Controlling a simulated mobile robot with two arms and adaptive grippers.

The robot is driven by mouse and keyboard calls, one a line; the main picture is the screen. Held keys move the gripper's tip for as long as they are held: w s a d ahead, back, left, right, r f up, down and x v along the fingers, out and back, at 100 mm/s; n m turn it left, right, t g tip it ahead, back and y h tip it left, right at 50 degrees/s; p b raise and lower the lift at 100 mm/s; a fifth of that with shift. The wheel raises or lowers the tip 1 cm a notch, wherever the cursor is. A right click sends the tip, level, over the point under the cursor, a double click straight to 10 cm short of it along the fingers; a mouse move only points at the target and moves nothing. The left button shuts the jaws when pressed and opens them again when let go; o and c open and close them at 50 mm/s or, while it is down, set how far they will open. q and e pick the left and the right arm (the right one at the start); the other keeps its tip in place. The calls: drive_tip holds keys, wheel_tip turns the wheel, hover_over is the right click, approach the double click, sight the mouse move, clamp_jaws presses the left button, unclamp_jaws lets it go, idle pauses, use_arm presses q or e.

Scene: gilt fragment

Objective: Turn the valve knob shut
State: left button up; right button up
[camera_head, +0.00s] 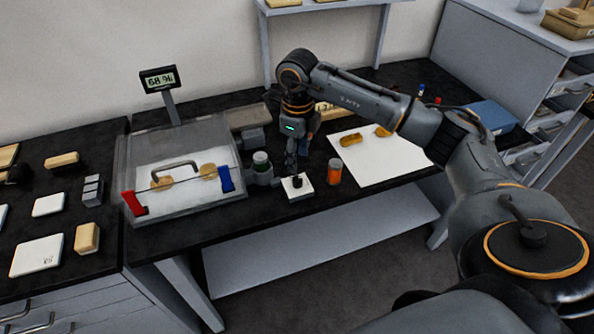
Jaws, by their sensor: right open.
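A small dark knob (297,182) stands on a white square base (303,192) at the front edge of the black bench; it looks like the valve knob. My right gripper (296,170) comes down from above, open, with its fingers close over the knob. I cannot tell whether they touch it or which way the knob is turned. A clear-walled chamber (150,208) stands to the left, with a display (159,79) behind it reading about 68 %. My left gripper is not in view.
An orange jar (334,172) stands just right of the knob. A white sheet (385,165) with gold pieces lies further right. A red clamp (132,204) and a blue clamp (226,180) sit at the chamber's front.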

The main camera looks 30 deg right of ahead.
sight(297, 178)
wheel_tip(297, 178, down, 8)
drive_tip(key=shift+r+p, duration=0.25)
drive_tip(key=shift+p, duration=0.4)
clamp_jaws()
